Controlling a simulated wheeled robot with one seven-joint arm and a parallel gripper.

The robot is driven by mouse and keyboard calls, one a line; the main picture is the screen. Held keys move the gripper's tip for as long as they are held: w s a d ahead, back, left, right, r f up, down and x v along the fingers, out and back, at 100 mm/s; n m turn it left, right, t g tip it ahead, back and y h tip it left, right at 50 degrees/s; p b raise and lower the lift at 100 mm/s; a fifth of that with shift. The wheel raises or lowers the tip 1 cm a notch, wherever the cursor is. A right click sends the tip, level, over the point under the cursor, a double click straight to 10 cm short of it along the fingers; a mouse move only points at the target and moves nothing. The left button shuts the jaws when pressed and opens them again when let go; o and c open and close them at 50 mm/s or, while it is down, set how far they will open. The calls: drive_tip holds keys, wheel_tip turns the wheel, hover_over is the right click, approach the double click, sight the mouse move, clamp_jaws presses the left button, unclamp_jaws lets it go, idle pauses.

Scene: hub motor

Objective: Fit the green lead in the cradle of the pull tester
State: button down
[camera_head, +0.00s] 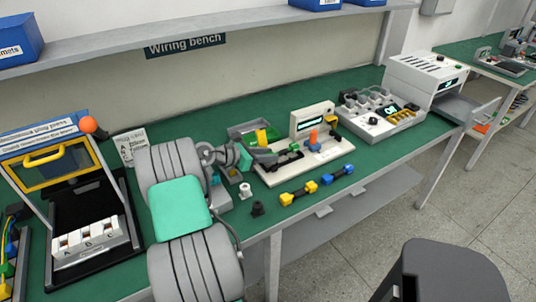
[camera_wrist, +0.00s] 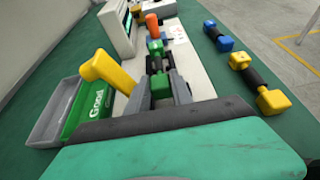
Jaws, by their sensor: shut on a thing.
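The green lead, two green blocks joined by a dark middle, shows in the wrist view (camera_wrist: 160,86) and in part in the head view (camera_head: 296,147). My gripper (camera_wrist: 161,92) is shut on its near green block, also seen in the head view (camera_head: 291,157). The pull tester (camera_head: 330,153) has a white base, an upright with a display, and an orange handle (camera_head: 314,136). The lead is over the tester's base, in line with the orange handle (camera_wrist: 152,22).
A yellow lever (camera_wrist: 108,70) stands left of my gripper, beside the green "Good" tray (camera_wrist: 84,108). A yellow lead (camera_head: 299,194) and a blue lead (camera_head: 338,175) lie in front of the tester. A grey instrument (camera_head: 380,118) stands to its right.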

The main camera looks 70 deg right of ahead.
drive_tip(key=shift+w+a+f+p, duration=0.15)
drive_tip(key=shift+f+p, duration=0.1)
drive_tip(key=shift+p, duration=0.05)
drive_tip(key=shift+p, duration=0.65)
drive_tip(key=shift+f, duration=0.5)
idle(0.3)
drive_tip(key=c, duration=1.1)
unclamp_jaws()
drive_tip(key=shift+o, duration=0.2)
wheel_tip(320, 180, up, 3)
drive_tip(key=shift+r, duration=0.1)
drive_tip(key=s+a+r, duration=0.4)
drive_tip(key=a+r, duration=0.5)
drive_tip(key=a, duration=0.4)
drive_tip(key=shift+a+r+p, duration=0.2)
drive_tip(key=shift+r+p, duration=0.15)
